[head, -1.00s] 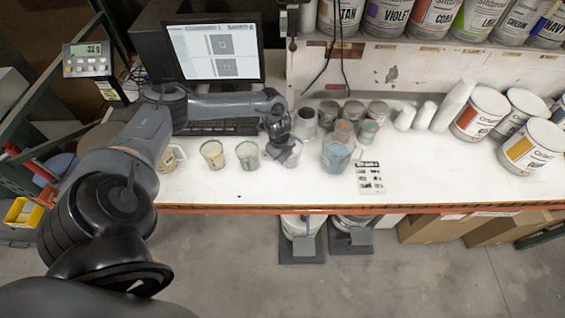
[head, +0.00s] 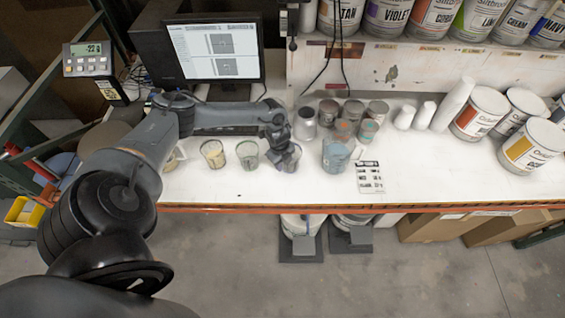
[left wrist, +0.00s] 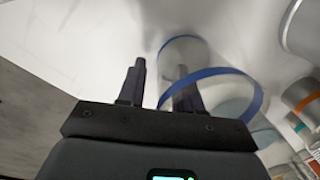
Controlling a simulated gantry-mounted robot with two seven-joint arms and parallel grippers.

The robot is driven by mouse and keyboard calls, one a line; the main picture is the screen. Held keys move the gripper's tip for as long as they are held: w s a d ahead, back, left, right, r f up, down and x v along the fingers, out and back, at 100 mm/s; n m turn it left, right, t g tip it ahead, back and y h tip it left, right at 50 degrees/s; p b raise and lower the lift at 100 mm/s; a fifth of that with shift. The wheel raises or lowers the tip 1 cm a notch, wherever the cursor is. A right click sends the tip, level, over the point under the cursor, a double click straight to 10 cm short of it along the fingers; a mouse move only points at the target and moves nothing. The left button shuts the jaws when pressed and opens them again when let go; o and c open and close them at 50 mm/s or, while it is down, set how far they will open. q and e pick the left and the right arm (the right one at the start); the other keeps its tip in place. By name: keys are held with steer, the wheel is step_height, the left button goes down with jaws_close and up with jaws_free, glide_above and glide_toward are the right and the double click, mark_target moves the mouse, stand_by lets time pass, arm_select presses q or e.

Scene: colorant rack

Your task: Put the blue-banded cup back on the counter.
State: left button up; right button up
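The blue-banded cup (head: 292,166) is at the counter's front, mostly hidden behind my left gripper (head: 288,160) in the head view. In the left wrist view the cup is clear, with a blue band (left wrist: 254,98) round its rim. My left gripper (left wrist: 160,82) has its two fingers apart there. The near side of the rim passes between them, one finger outside and the other overlapping the ring. I cannot tell whether either finger touches the cup. The white counter (head: 420,175) is under the cups. My right gripper is not in view.
A yellowish cup (head: 213,155) and a greenish cup (head: 247,155) stand to the left. A larger blue-grey cup (head: 336,156) stands to the right, beside a printed card (head: 370,178). Small tins (head: 353,110) stand behind. The right front counter is clear.

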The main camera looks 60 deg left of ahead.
arm_select(q)
steer(key=shift+r, duration=0.1)
step_height(320, 180, up, 11)
steer(key=w+d+f+t+h, duration=0.1)
steer(key=d+f+t, duration=0.15)
steer(key=d, duration=1.35)
steer(key=d+f+t+h, duration=0.1)
steer(key=d+t+h, duration=0.15)
steer(key=d, duration=1.45)
steer(key=s+d+r+n+t+y, duration=0.1)
steer(key=s+d+r+n+y, duration=0.15)
steer(key=s+n, duration=0.2)
steer(key=s+a+r+n+g, duration=0.1)
steer(key=s+a+n, duration=0.1)
steer(key=s+n, duration=0.2)
steer(key=s+a+r+n+g, duration=0.1)
steer(key=s+a+n+g, duration=0.1)
steer(key=s+n, duration=0.3)
steer(key=shift+s+a+r+g+y, duration=0.3)
steer(key=shift+s+r, duration=0.1)
steer(key=shift+s, duration=0.65)
